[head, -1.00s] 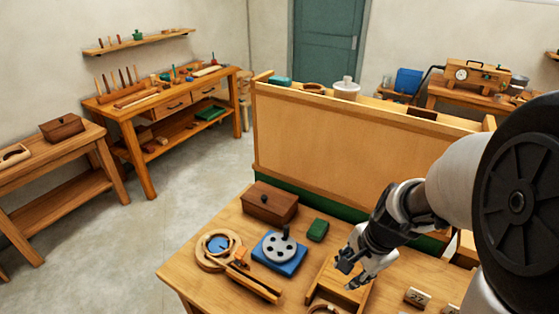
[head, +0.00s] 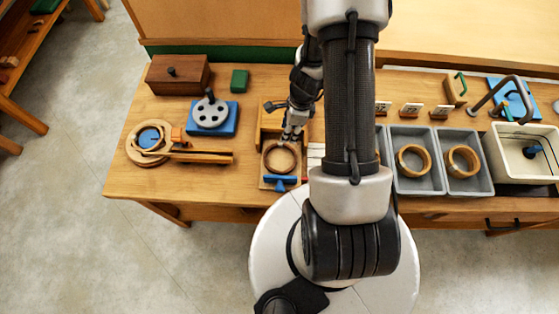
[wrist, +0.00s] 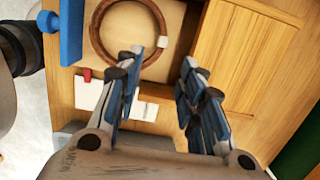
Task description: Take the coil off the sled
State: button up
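The coil is a brown ring (head: 268,160) lying flat on a light wooden sled (head: 265,184) near the table's front edge, in the head view. In the wrist view the coil (wrist: 97,41) lies at the top, partly cut off, on the pale sled board (wrist: 178,20). A blue T-shaped piece (head: 281,181) sits at the sled's front end. My gripper (head: 292,134) is just behind the coil's far rim. In the wrist view its fingers (wrist: 163,62) are apart with nothing between them, and white fingertips show close to the coil's rim. Their height above it is unclear.
Left of the sled are a round wooden fixture (head: 130,150), a blue block with a grey disc (head: 228,125) and a brown box (head: 178,75). Grey trays (head: 411,186) holding wooden rings and a cream bin (head: 500,165) stand right. A green block (head: 239,80) lies behind.

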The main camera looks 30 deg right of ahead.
aim_at(281, 145)
jog(key=f, duration=0.1)
jog(key=f+b, duration=0.1)
jog(key=f, duration=0.1)
jog(key=shift+w+a+f, duration=0.15)
jog(key=shift+a+f, duration=0.05)
jog(key=shift+f, duration=0.05)
jog(key=f+b, duration=0.1)
jog(key=a+f+b, duration=0.1)
jog(key=f, duration=0.1)
jog(key=w+f+b, duration=0.1)
jog(key=f+b, duration=0.1)
jog(key=shift+a, duration=0.35)
jog(key=shift+c, duration=0.5)
grip_shut()
